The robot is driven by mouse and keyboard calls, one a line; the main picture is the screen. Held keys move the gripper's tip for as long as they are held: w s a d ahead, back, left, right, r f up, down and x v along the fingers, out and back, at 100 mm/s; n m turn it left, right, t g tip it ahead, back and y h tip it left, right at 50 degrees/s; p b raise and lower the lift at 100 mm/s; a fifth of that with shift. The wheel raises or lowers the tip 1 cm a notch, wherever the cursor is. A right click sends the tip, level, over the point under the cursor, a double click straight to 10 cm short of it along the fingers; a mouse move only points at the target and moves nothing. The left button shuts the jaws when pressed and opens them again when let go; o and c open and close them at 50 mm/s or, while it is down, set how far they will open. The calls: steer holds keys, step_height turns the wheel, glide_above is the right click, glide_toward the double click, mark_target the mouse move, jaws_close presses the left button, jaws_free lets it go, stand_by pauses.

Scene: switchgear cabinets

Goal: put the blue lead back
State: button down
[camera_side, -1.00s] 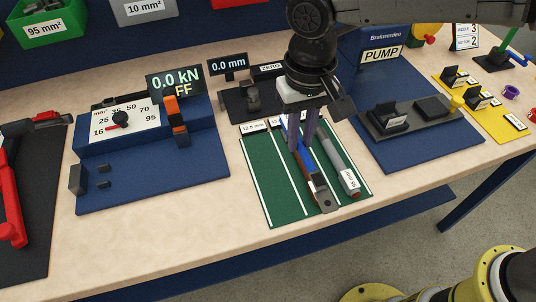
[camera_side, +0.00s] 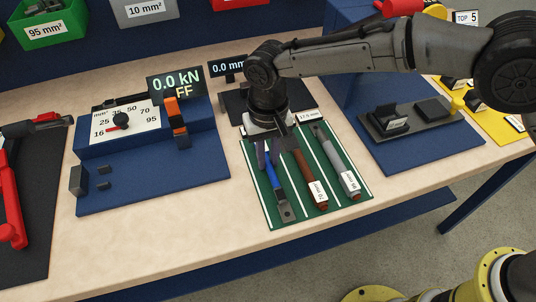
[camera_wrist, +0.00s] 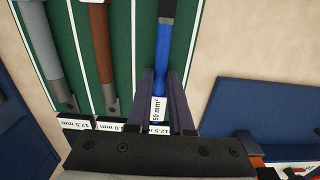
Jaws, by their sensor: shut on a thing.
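The blue lead (camera_side: 271,178) has a grey metal lug at its near end and lies along the left lane of the green rack mat (camera_side: 258,205). My gripper (camera_side: 267,155) is shut on the lead at its far end, with a purple finger on each side. In the wrist view the blue lead (camera_wrist: 163,55) runs between the fingers (camera_wrist: 162,95), inside its lane and roughly parallel to the white lines. Its white tag reads 50 mm². I cannot tell whether the lead touches the mat.
A brown lead (camera_side: 308,178) lies in the lane to the right, and a grey lead (camera_side: 338,160) beyond it. Size labels stand at the lane heads.

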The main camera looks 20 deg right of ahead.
mark_target(268, 162)
steer(key=c, duration=0.8)
jaws_free()
steer(key=shift+f, duration=0.1)
step_height(268, 162, up, 12)
steer(key=shift+r, duration=0.2)
